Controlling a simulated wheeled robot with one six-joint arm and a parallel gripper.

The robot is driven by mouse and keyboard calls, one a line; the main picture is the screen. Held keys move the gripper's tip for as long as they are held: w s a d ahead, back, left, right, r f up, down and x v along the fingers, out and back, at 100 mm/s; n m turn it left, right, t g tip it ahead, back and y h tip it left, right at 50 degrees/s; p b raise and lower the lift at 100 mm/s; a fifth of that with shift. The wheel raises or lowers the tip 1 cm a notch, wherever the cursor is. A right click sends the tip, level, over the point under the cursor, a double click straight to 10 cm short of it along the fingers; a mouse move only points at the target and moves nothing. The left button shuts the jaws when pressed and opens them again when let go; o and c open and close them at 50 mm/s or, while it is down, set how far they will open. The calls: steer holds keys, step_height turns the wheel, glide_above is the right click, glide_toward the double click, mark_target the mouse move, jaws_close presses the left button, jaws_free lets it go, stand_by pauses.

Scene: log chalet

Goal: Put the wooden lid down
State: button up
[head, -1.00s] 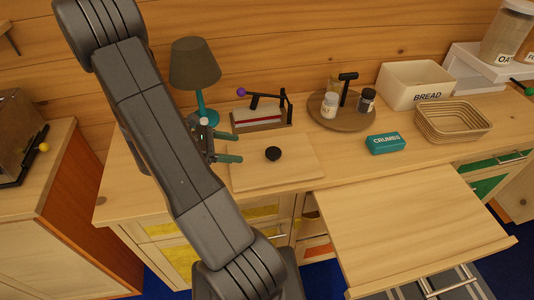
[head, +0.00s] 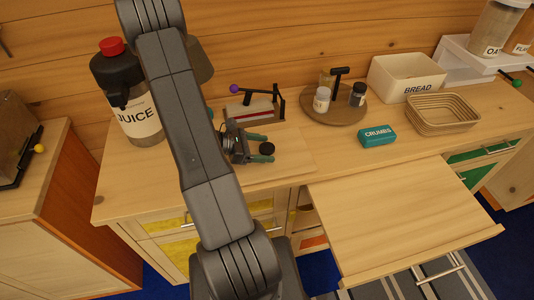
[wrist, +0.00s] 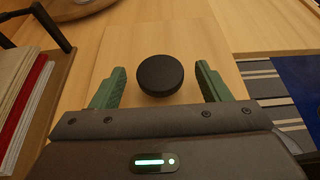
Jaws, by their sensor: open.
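The wooden lid (head: 294,161) is a flat, pale rectangular board with a round black knob (head: 267,149). It lies flat on the wooden counter, and my arm and gripper hide its left part in the head view. My gripper (head: 266,147) is low over the lid, with its green fingers open on either side of the knob. In the wrist view the knob (wrist: 160,75) sits between the spread fingers, with a gap on both sides. The lid's pale surface (wrist: 125,45) shows around it.
A juice jug (head: 130,100) stands at the left behind my arm. A press-like device (head: 255,106) is just behind the lid. A round tray (head: 340,117) with jars, a teal crumbs box (head: 377,136) and a basket (head: 440,115) are to the right. A pulled-out board (head: 400,215) juts forward.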

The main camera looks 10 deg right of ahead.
steer(key=shift+d, duration=0.1)
steer(key=c, duration=1.4)
jaws_close()
